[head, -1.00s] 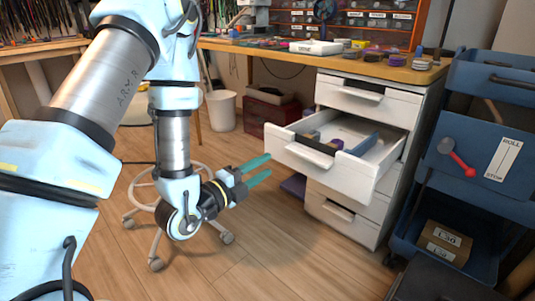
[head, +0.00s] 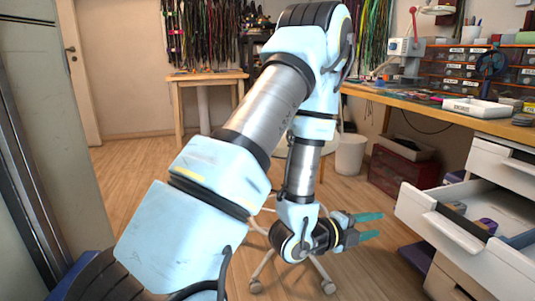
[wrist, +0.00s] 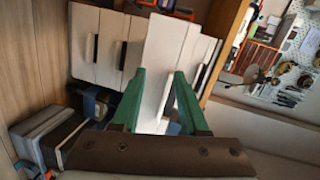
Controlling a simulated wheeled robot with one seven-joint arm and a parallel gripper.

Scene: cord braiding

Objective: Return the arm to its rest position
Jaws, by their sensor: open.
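My gripper (head: 368,227) has green fingers that are apart with nothing between them. In the head view it hangs low at the end of my bent arm, pointing right, left of the open drawer (head: 445,224). A clear gap shows between the fingertips and the drawer in that view. In the wrist view my gripper (wrist: 162,82) points toward the white drawer fronts, seen turned on their side. My arm (head: 268,110) is folded, with its elbow high and the forearm hanging down.
The open drawer holds a few small items. A workbench (head: 420,97) with a white tray (head: 477,108) runs along the right. A white bin (head: 350,154), a red box (head: 402,170) and a wheeled stool (head: 262,258) stand on the floor. Bare floor (head: 125,185) lies at the left.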

